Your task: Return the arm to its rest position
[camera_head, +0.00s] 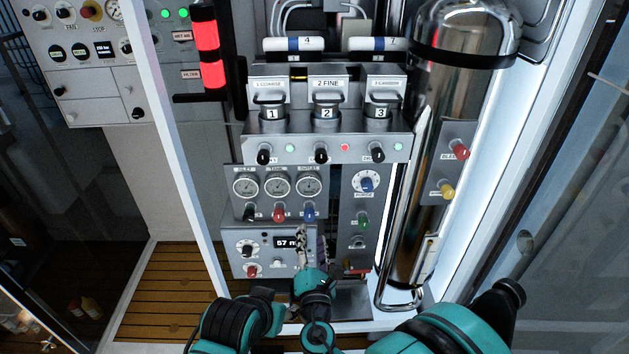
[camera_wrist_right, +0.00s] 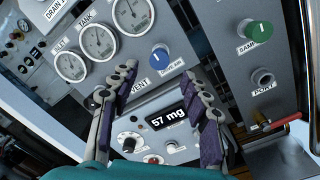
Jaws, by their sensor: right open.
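My right gripper (camera_head: 311,243) is at the lower middle of the head view, in front of the lower part of the panel. Its fingers point up and away towards the control box (camera_head: 237,268) with the "57 mg" display. In the right wrist view my right gripper (camera_wrist_right: 164,82) has its two dark, purple-padded fingers well apart with nothing between them. The lit display (camera_wrist_right: 172,118) shows between and beyond them. My teal and black arm links fill the bottom of the head view. My left gripper is not seen.
Above the gripper are three gauges (camera_head: 278,185) and coloured knobs. A blue knob (camera_wrist_right: 160,57) is close beyond the fingers in the wrist view. A steel cylinder (camera_head: 445,110) stands at right, with a bent pipe. Open wooden-slat floor (camera_head: 160,300) lies at left.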

